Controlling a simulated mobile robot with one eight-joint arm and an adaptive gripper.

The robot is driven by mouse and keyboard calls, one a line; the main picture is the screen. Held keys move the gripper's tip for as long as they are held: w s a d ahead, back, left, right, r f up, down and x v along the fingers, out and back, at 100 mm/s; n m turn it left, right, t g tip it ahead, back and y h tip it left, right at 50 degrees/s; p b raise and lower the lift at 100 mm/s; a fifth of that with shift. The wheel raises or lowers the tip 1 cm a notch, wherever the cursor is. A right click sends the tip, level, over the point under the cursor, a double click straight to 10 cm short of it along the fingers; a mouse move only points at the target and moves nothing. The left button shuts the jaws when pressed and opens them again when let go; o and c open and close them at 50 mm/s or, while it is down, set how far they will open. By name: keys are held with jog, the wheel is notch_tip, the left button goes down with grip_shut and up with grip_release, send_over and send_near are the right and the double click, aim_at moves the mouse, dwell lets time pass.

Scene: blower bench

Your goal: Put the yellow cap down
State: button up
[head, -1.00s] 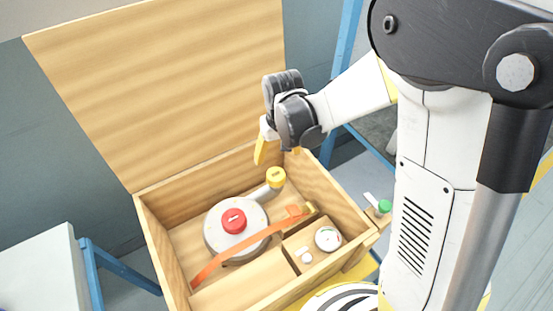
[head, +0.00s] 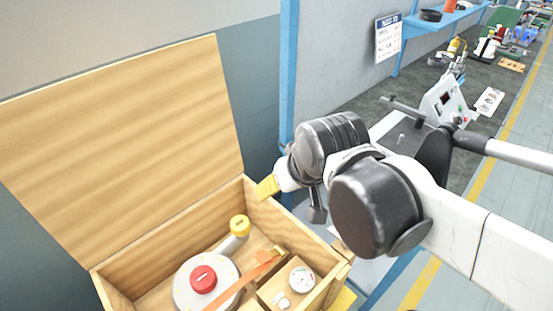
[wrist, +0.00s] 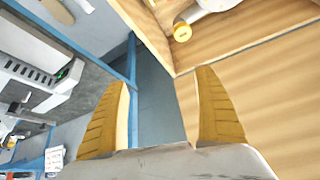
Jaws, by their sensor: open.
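The yellow cap (head: 240,224) sits on the end of the short grey pipe (head: 230,245) of the round blower (head: 186,290), inside the wooden box. In the wrist view the cap (wrist: 182,32) shows at the top, beyond my fingertips and apart from them. My gripper (wrist: 163,78) is open, its two yellow fingers spread with nothing between them. In the head view one yellow finger (head: 268,187) shows near the box's back right corner, above and to the right of the cap; the other finger is hard to make out.
The wooden box (head: 338,268) has its lid (head: 120,150) raised at the back. A red knob (head: 203,279), an orange strap (head: 240,283) and a round gauge (head: 301,280) are in the box. A blue-framed bench with equipment (head: 447,100) stands to the right.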

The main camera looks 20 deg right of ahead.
jog(key=shift+s+d+r+t, duration=0.1)
jog(key=shift+s+d+t, duration=0.25)
jog(key=shift+s, duration=0.4)
jog(key=shift+s+d+r+t, duration=0.1)
jog(key=shift+s+d+t, duration=0.2)
jog(key=shift+s, duration=0.45)
